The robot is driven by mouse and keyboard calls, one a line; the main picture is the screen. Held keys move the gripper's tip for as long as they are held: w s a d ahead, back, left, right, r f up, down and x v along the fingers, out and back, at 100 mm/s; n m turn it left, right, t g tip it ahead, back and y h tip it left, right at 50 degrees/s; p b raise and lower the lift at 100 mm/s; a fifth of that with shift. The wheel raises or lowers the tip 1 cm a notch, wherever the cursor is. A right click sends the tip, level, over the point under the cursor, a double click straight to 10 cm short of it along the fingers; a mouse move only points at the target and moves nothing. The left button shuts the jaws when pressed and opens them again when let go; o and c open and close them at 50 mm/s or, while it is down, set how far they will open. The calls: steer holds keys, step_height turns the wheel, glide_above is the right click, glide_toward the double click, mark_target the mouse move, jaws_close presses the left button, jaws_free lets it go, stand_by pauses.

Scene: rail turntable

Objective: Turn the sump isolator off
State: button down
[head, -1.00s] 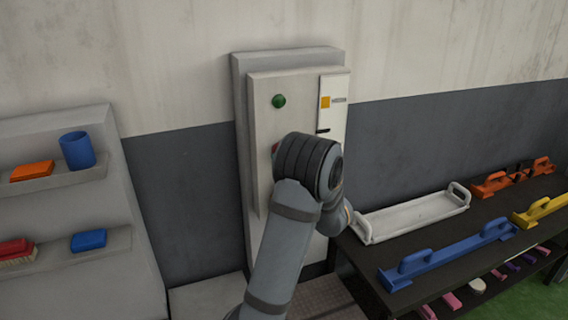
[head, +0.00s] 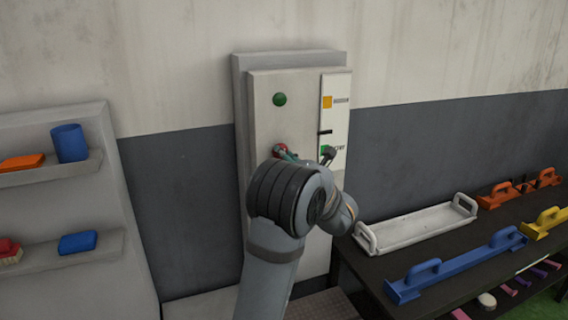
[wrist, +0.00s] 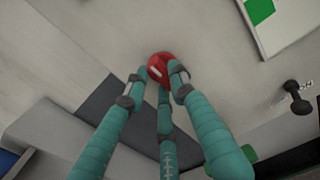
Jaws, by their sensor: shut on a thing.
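A control box (head: 258,110) is fixed to the wall. On its front a round red knob (head: 281,148) sits below a green button (head: 279,99). In the wrist view the red knob (wrist: 158,63) carries a pale mark, partly covered by my fingertips. My gripper (wrist: 160,80) has teal fingers closed around the knob; in the head view the gripper (head: 287,155) is mostly hidden behind my arm. I cannot read which control is the sump isolator.
A white panel (head: 340,90) right of the knob has an orange square, a green square and a small dark lever (head: 328,155), also in the wrist view (wrist: 297,97). A dark bench (head: 400,262) with a white tray (head: 415,229) stands right. A shelf (head: 75,178) stands left.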

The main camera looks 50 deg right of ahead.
stand_by(0.4)
steer(key=c, duration=1.4)
jaws_free()
steer(key=shift+c, duration=0.2)
steer(key=v, duration=1.2)
steer(key=x, duration=1.2)
steer(key=shift+p, duration=0.3)
